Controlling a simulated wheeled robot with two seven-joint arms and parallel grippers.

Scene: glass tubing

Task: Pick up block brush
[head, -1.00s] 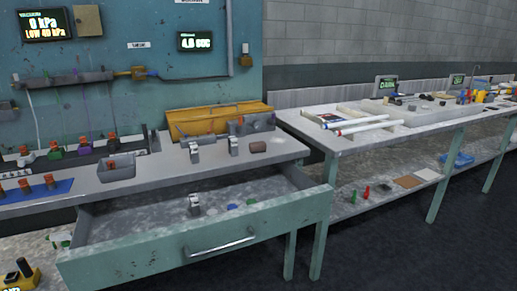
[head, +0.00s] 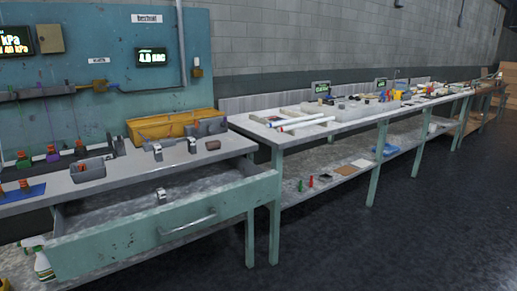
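A small brown block (head: 213,145), possibly the block brush, lies on the grey bench top near its right end. It is too small to make out bristles. Neither of my grippers is in view.
An open drawer (head: 170,230) juts out below the bench top, with a small metal fitting (head: 161,195) showing at it. A yellow bin (head: 170,125) stands behind the block. A second bench (head: 350,118) with white tubes (head: 300,124) runs right. Dark floor (head: 400,240) is clear at lower right.

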